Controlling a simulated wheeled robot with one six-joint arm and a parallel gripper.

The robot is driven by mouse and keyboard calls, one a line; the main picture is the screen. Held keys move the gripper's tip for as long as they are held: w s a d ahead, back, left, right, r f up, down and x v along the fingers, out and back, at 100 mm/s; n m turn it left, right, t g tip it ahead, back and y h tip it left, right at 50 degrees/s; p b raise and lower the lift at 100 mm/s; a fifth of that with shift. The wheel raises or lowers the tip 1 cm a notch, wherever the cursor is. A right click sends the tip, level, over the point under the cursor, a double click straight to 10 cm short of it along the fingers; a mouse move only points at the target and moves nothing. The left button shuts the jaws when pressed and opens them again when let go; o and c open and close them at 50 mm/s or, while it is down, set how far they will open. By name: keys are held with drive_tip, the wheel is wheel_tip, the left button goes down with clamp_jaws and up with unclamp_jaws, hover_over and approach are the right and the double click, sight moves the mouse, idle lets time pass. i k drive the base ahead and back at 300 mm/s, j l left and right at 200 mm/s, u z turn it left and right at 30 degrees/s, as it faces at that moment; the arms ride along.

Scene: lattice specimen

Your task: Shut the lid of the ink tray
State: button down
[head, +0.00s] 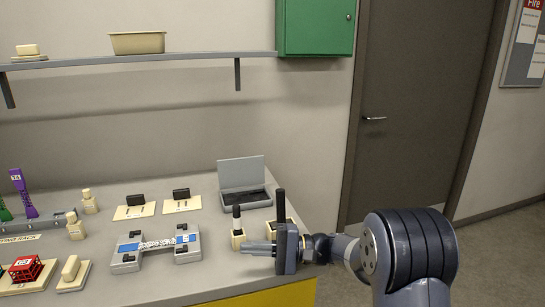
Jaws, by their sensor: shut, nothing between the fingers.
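The ink tray (245,198) is a shallow grey box with a dark inside, near the back right of the bench. Its lid (241,171) stands open, raised at the back edge of the tray. My gripper (243,247) is shut and empty. It is at the front right of the bench, nearer the camera than the tray and apart from it, with its fingers pointing left. The gripper partly hides a cream holder (271,234) with a dark upright handle (280,205).
A small cream bottle-like block with a black top (237,238) stands close to my fingers. A grey fixture with a lattice specimen (157,244) lies left of them. Two cream pads with black stamps (181,204) sit left of the tray. A shelf (150,60) hangs above.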

sight(250, 170)
drive_tip(key=i+l, duration=0.15)
drive_tip(key=l, duration=0.2)
drive_tip(key=i+l+u, duration=0.15)
drive_tip(key=l, duration=0.15)
drive_tip(key=i+l, duration=0.15)
drive_tip(key=l, duration=0.2)
drive_tip(key=i+l+u, duration=0.15)
drive_tip(key=l, duration=0.2)
drive_tip(key=i+l, duration=0.15)
drive_tip(key=l, duration=0.2)
drive_tip(key=i+l+u, duration=0.1)
drive_tip(key=l, duration=0.25)
drive_tip(key=i+u, duration=0.15)
drive_tip(key=i, duration=0.25)
drive_tip(key=i+l+u, duration=0.15)
drive_tip(key=i, duration=0.3)
drive_tip(key=i+l+u, duration=0.15)
drive_tip(key=i, duration=0.25)
drive_tip(key=i+j, duration=0.35)
drive_tip(key=j+u, duration=0.05)
drive_tip(key=j, duration=0.05)
